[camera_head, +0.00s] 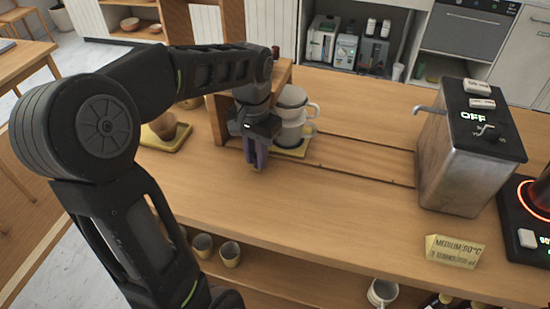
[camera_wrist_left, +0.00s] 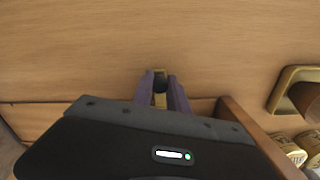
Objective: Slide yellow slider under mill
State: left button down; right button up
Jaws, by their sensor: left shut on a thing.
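The yellow slider (camera_head: 291,152) lies on the wooden counter, with a white dripper (camera_head: 293,98) above a cup (camera_head: 291,133) on it. My left gripper (camera_head: 257,163) points down at the slider's left end, its purple fingers close to the counter. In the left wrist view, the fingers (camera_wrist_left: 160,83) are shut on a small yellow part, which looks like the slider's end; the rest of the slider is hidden. I cannot tell for sure which thing is the mill; a wooden frame (camera_head: 218,122) stands just behind my left gripper.
A second yellow tray (camera_head: 180,143) with a brown cone sits left of the frame; its rim shows in the left wrist view (camera_wrist_left: 286,76). A metal boiler (camera_head: 465,160) marked OFF and a yellow sign (camera_head: 455,251) stand at right.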

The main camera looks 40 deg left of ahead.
pick_arm(q)
jog(key=s+a, duration=0.1)
jog(key=a, duration=0.4)
jog(key=s+a, duration=0.1)
jog(key=a, duration=0.2)
jog(key=shift+s+r+p, duration=0.1)
jog(key=shift+s+p, duration=0.2)
jog(key=shift+p, duration=0.05)
jog(key=c, duration=1.3)
grip_release()
jog(key=shift+s+a, duration=0.1)
notch_tip(320, 180, up, 8)
